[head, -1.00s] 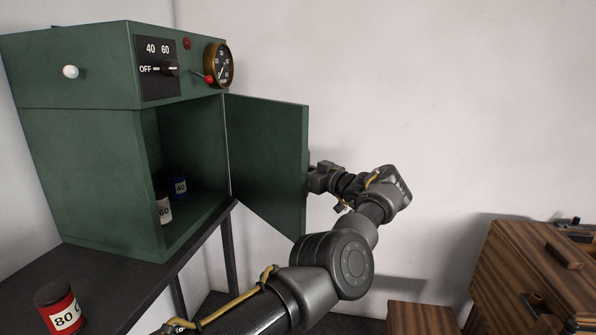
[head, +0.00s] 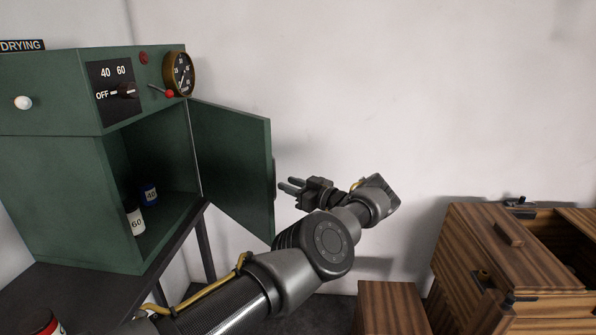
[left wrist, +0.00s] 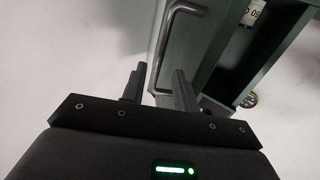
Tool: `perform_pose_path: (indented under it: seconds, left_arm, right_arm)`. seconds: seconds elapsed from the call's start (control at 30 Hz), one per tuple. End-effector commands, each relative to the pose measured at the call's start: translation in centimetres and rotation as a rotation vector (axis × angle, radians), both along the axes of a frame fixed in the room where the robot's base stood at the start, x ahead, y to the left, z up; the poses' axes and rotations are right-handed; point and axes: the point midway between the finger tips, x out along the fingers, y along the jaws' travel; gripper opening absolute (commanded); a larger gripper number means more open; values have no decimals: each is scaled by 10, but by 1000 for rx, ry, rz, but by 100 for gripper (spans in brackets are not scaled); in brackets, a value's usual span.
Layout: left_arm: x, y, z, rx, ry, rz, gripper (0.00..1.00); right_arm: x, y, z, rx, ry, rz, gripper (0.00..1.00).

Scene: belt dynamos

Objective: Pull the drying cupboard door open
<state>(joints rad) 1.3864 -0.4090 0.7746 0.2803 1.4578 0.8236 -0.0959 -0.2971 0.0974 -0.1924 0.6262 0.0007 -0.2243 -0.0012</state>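The green drying cupboard (head: 50,190) stands on a dark table at the left. Its door (head: 235,165) is swung wide open on the right side, and the inside shows. The door's bar handle (left wrist: 170,40) shows in the left wrist view; in the head view it is nearly edge-on at the door's free edge. My left gripper (head: 288,186) is just right of the door, apart from the handle, with its two fingers spread and nothing between them. The spread fingers also show in the left wrist view (left wrist: 157,88), with the handle beyond them. My right gripper is not in view.
A red canister (head: 40,322) is at the lower left. A wooden chest (head: 500,260) and a lower wooden block (head: 390,307) stand at the right.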

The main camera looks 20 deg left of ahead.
Motion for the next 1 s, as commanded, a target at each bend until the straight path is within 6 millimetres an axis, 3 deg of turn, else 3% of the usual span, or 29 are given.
perform_pose_path:
  seconds: [0.03, 0.17, 0.5, 0.83, 0.93, 1.0]
  left_arm:
    - [-1, -4, 4, -6, 2, -3, 30]
    - [-5, -9, 2, -5, 2, 4, 30]
    - [-9, -22, 4, -4, -3, 0, 30]
    - [-9, -23, 3, -4, -4, -1, 30]
    - [-8, -20, -2, -12, -9, -1, 17]
    - [-4, -11, -21, -38, -24, -8, 7]
  right_arm:
    - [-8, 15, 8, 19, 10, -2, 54]
    - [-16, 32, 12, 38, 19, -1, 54]
    - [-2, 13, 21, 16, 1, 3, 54]
    - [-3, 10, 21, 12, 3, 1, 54]
    - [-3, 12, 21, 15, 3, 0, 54]
    - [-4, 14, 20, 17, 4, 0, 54]
